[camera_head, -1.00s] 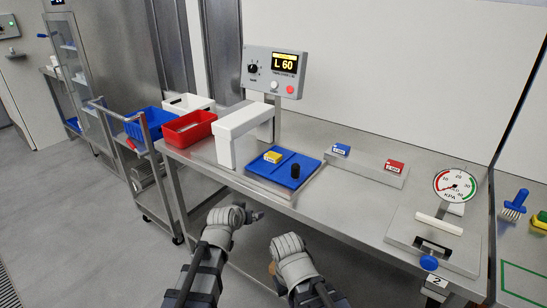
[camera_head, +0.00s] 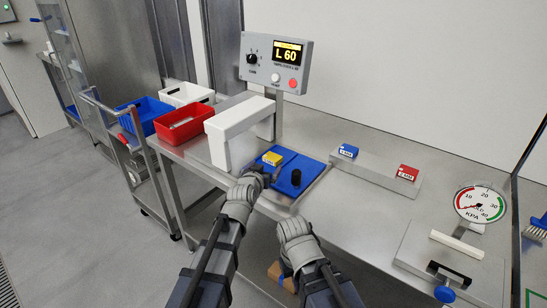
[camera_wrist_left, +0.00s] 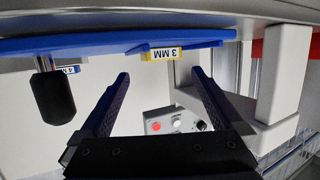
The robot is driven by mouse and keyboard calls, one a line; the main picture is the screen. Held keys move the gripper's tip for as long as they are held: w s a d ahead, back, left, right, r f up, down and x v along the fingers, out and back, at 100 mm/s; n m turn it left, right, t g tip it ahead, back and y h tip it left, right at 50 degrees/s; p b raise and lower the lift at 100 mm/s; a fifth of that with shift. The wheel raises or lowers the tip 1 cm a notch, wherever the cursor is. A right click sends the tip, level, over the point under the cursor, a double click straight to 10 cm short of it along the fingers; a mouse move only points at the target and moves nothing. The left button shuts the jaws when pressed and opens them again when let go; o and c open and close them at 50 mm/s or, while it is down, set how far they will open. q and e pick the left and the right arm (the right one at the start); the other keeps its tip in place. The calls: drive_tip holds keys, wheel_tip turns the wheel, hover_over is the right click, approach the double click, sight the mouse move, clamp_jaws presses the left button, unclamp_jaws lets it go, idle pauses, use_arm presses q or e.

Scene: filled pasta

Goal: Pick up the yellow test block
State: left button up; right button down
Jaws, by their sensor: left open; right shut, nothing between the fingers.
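The yellow test block (camera_head: 272,158) sits on the left part of the blue tray (camera_head: 316,167). In the left wrist view the yellow block (camera_wrist_left: 162,54), labelled 3 MM, shows at the upper middle, beyond my left fingertips. My left gripper (camera_head: 268,176) is at the tray's front edge, just in front of the yellow block, open and empty. Its two dark fingers (camera_wrist_left: 160,78) stand apart either side of the block's line, not touching it. My right gripper (camera_head: 292,228) is lower, in front of the table edge, shut and empty; its fingertips are hard to make out.
A black knob (camera_head: 296,177) stands on the tray, right of the block. A white arch (camera_head: 234,132) stands close on the left. Blue (camera_head: 348,151) and red (camera_head: 408,172) blocks lie on a metal bar at right. A gauge (camera_head: 481,204) is farther right.

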sight(272, 156)
use_arm(q)
drive_tip(key=x, duration=0.2)
drive_tip(key=shift+w+d+f+b, duration=0.1)
drive_tip(key=shift+w+f+b, duration=0.05)
drive_tip(key=shift+w+b, duration=0.2)
drive_tip(key=shift+r+b+x, duration=0.15)
drive_tip(key=shift+b+x, duration=0.1)
drive_tip(key=shift+x, duration=1.05)
drive_tip(key=shift+r+b+x, duration=0.1)
drive_tip(key=shift+b+x, duration=0.15)
drive_tip(key=shift+x, duration=1)
drive_tip(key=shift+c, duration=0.2)
drive_tip(key=c, duration=1.2)
drive_tip(key=shift+c, duration=0.2)
drive_tip(key=shift+r, duration=0.15)
wheel_tip(272, 156, up, 10)
drive_tip(key=p, duration=1)
